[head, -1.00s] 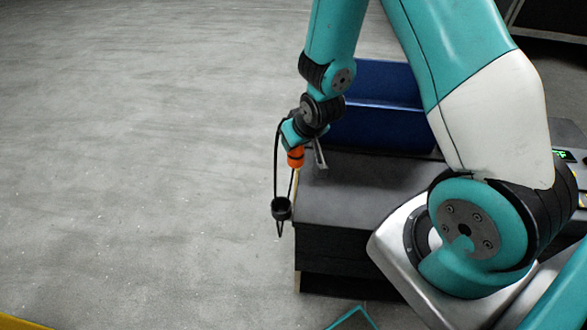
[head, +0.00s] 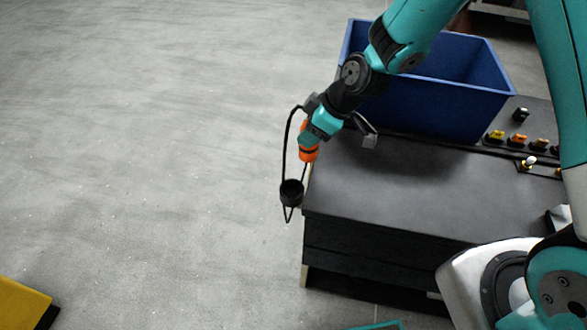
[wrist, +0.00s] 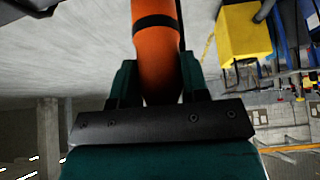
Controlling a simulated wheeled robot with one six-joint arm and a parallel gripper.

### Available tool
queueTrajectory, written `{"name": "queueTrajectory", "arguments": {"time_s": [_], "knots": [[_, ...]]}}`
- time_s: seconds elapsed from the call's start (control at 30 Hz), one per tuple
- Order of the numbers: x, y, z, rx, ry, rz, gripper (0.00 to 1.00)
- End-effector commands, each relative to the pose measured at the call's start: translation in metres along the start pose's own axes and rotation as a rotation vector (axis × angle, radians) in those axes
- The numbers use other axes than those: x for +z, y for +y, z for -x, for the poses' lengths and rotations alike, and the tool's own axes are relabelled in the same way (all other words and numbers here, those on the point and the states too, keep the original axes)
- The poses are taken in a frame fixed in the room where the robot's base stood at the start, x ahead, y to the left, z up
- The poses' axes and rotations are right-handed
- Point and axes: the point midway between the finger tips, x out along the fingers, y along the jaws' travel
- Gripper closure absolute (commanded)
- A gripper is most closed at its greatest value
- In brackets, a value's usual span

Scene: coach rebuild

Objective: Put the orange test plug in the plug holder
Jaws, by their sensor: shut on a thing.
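My gripper (head: 313,138) is shut on the orange test plug (head: 308,154), at the left edge of the dark bench. The plug has a black band and also shows between the jaws in the wrist view (wrist: 156,55). A black cup-like piece (head: 291,193) sits below the plug, beside the bench's left side. A thin black loop runs from near the gripper down past this cup. I cannot tell whether the cup is the plug holder or hangs from the plug's lead. No other plug holder is clear.
The dark bench (head: 400,190) has a bare front top. A blue bin (head: 430,112) stands at its back, with small yellow and orange parts (head: 518,140) to the right. Open grey floor lies left. A yellow object (head: 20,305) is at lower left.

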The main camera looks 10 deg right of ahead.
Motion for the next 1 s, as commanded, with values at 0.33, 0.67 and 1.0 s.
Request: {"name": "queueTrajectory", "arguments": {"time_s": [0.33,0.67,1.0], "knots": [[-0.004,-0.028,-0.062,-0.179,-0.002,0.311,0.89],[0.006,-0.029,-0.08,-0.181,-0.003,0.316,0.89],[0.022,-0.029,-0.106,-0.18,-0.003,0.315,0.89]]}}
